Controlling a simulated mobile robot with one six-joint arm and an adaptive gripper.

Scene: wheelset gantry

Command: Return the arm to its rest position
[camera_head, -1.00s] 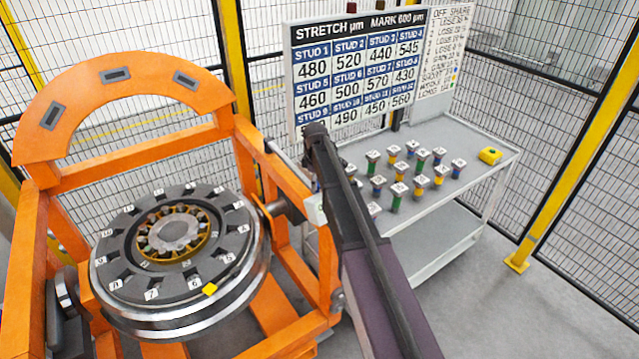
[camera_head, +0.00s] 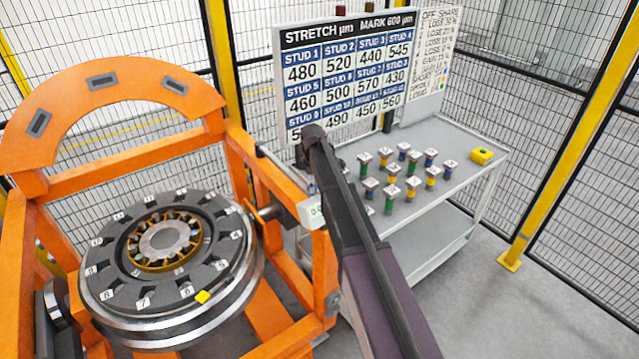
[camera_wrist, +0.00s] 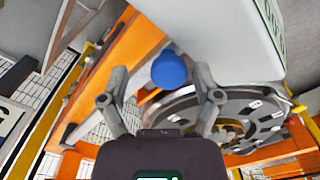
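My arm (camera_head: 365,235) rises from the bottom of the head view to an elbow in front of the board. My gripper (camera_wrist: 160,98) shows in the wrist view with its two fingers spread apart. A blue rounded knob (camera_wrist: 169,69) shows in the gap beyond the fingers, against a white box (camera_wrist: 215,35); I cannot tell if a finger touches it. The fingers hold nothing that I can see. In the head view my gripper is hidden behind the arm.
An orange gantry (camera_head: 40,225) holds the wheelset (camera_head: 165,315), with a yellow mark (camera_head: 202,296) on its face. A white box (camera_head: 311,211) sits on the gantry's right post. A cart (camera_head: 470,155) carries several studs and a yellow block (camera_head: 481,156). Mesh fencing surrounds everything.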

